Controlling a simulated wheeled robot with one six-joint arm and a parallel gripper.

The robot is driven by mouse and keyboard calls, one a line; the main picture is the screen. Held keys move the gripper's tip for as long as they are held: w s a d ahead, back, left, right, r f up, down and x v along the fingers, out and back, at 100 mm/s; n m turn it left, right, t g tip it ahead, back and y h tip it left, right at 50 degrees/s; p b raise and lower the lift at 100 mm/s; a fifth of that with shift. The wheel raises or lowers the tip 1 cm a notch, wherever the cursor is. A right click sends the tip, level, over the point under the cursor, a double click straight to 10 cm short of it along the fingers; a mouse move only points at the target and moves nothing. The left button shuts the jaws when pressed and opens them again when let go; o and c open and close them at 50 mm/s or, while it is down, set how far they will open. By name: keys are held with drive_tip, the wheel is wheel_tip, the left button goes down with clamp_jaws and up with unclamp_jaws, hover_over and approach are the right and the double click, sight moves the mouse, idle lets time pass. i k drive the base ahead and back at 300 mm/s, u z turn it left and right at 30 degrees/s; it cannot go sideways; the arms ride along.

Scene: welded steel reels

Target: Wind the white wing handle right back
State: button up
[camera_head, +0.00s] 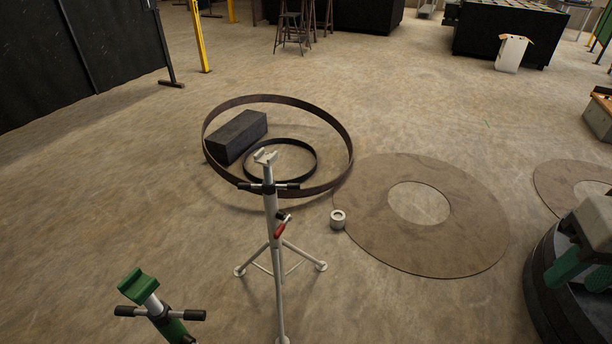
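A white pipe stand (273,218) stands upright on three splayed legs near the middle of the view. A wing handle (268,186) crosses its column below the V-shaped head (265,157). The handle is a bar with dark ends, lying roughly level across the picture. A small red-handled lever (281,229) sits lower on the column. A green stand (170,328) with a green head (138,285) and its own dark-ended wing handle (160,313) is nearer, at the bottom left; its lower part is cut off. I cannot make out my gripper.
Behind the white stand, a large steel ring (340,130) surrounds a smaller ring (316,158) and a dark block (237,135). A flat steel disc (460,225) and small cylinder (338,220) lie right. A dark round object (545,285) with green parts fills the lower right.

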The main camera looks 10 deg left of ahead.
sight(269, 190)
drive_tip(key=u, duration=0.35)
drive_tip(key=i, duration=0.9)
drive_tip(key=u, duration=0.65)
